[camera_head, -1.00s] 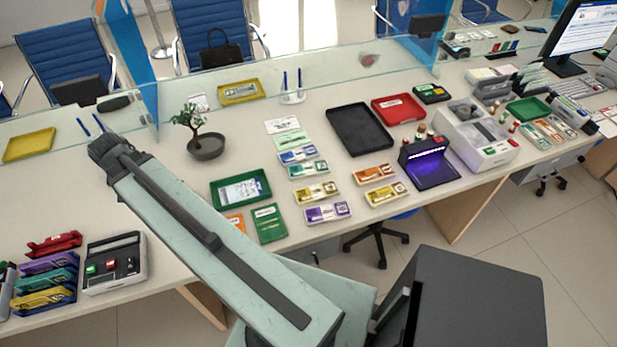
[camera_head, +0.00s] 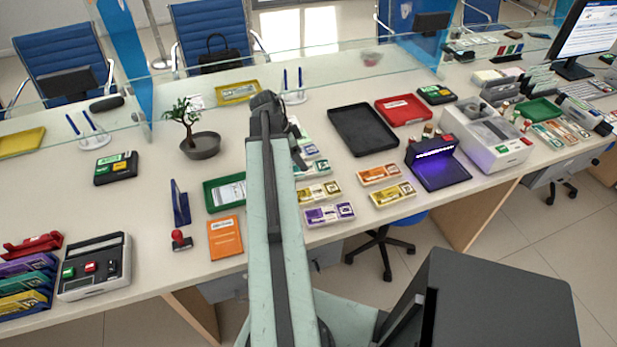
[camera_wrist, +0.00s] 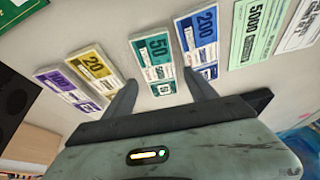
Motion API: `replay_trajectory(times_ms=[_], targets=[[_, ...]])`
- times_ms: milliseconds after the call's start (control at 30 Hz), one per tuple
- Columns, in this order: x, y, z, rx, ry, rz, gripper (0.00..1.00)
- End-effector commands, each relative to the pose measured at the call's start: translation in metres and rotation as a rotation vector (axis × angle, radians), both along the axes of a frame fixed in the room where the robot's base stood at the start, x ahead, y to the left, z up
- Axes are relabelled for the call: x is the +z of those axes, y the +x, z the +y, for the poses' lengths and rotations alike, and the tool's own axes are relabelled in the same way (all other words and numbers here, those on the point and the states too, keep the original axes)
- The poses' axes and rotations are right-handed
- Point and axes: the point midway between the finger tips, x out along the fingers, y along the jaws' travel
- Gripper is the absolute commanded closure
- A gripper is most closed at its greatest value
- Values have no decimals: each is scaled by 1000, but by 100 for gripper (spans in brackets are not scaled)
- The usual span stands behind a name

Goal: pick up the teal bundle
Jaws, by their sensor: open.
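The teal bundle (camera_wrist: 155,66) lies flat on the counter, marked 50, in the middle of a row of bundles. In the wrist view it shows in the gap between the two fingers of my gripper (camera_wrist: 160,78). My gripper is open and empty; I see no contact with the bundle, and its exact height is hard to tell. In the head view the teal bundle (camera_head: 320,166) is partly hidden behind my arm.
A blue bundle (camera_wrist: 197,38) lies close beside the right finger, and a yellow bundle (camera_wrist: 94,68) beside the left. A purple bundle (camera_wrist: 70,92) lies further left. A black tray (camera_head: 362,131) and a green tray (camera_head: 213,197) flank the row.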

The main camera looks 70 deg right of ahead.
Motion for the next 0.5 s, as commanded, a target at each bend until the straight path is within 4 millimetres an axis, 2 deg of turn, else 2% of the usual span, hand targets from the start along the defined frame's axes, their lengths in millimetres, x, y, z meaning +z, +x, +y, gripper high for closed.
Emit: replay_trajectory(times_ms=[167,400,500], targets=[[-9,-3,-1,0,0,0,35],[-47,-19,-9,0,1,0,35],[-50,-22,-11,0,1,0,35]])
